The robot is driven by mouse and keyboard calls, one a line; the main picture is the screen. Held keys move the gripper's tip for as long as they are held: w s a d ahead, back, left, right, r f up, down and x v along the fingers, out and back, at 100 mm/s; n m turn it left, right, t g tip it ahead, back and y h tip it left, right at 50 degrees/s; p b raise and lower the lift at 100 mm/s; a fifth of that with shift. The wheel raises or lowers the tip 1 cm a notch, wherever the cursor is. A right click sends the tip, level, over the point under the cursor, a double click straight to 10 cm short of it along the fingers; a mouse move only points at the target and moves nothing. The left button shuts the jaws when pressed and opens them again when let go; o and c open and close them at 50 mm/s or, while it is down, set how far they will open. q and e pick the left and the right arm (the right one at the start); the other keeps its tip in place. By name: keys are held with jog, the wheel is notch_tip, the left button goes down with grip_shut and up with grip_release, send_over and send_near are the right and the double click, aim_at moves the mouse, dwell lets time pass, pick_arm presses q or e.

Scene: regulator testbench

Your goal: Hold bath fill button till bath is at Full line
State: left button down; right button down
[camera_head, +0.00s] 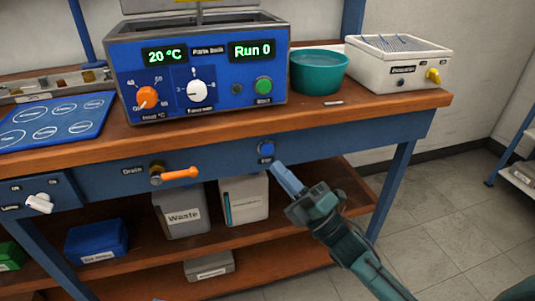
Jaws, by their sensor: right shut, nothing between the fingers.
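The blue round fill button (266,149) is on the blue front rail of the bench, with a small label under it. My right gripper (278,168) is shut and empty. Its fingertips point up at the button and end just below and right of it; the button face stays uncovered, and I cannot tell whether they touch its edge. The blue bath (215,105) stands on the bench above, with displays reading 20 °C and Run 0. Its water level and Full line cannot be made out from here. My left gripper is not in view.
An orange drain lever (180,174) sits left of the button on the rail. A teal bowl (318,73) and a white box (398,65) stand right of the bath. A Waste container (181,213) and another container (245,200) are on the shelf below.

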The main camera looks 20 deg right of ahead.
aim_at(264, 146)
jog(key=shift+w+b, duration=0.45)
jog(key=shift+w, duration=1.3)
jog(key=shift+w, duration=0.1)
dwell(0.6)
jog(key=shift+w+a, duration=0.1)
jog(key=shift+w, duration=0.2)
jog(key=shift+w+b, duration=0.35)
jog(key=shift+w, duration=0.1)
dwell(4.8)
